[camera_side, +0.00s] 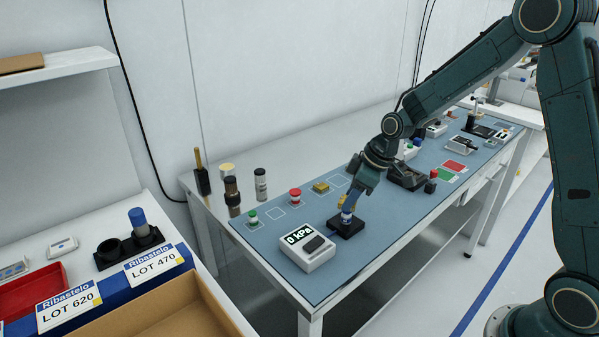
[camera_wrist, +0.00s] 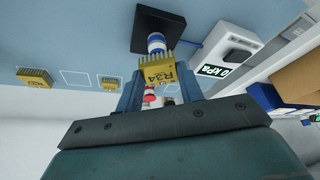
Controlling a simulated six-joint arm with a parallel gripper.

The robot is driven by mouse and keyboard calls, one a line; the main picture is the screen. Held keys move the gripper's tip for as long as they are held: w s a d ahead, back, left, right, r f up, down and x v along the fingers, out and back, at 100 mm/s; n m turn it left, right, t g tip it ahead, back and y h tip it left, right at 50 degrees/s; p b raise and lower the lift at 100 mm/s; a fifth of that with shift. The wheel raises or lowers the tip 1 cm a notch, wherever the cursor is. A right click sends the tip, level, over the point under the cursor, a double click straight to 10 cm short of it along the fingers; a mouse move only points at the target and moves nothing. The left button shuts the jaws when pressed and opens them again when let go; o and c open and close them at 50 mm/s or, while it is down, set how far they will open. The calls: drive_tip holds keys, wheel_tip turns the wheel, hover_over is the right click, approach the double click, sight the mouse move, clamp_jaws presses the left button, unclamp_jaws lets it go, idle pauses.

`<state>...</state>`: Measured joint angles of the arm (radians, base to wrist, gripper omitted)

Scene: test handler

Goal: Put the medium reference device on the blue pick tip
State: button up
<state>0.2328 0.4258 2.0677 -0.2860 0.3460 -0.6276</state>
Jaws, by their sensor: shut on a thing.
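My gripper (camera_side: 347,203) is shut on a yellow finned device marked R34 (camera_wrist: 159,72), between its two blue-grey fingers in the wrist view (camera_wrist: 160,85). The blue-and-white pick tip (camera_side: 347,217) stands on a black square base (camera_side: 345,230). It also shows in the wrist view (camera_wrist: 156,42), just beyond the held device. The device is right by the tip; I cannot tell whether they touch. A smaller yellow device (camera_wrist: 110,82) and a larger one (camera_wrist: 34,77) lie on the mat, with an empty outlined square (camera_wrist: 75,78) between them.
A white gauge box reading 0 kPa (camera_side: 306,247) stands close beside the black base. A red-topped tip (camera_side: 295,195) and a green-topped tip (camera_side: 252,217) stand toward the left of the blue mat. Dark cylinders (camera_side: 232,193) stand behind. A black tray (camera_side: 407,176) lies farther right.

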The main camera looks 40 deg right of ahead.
drive_tip(key=shift+f, duration=0.35)
drive_tip(key=shift+f, duration=0.15)
drive_tip(key=o, duration=1)
drive_tip(key=v, duration=1.2)
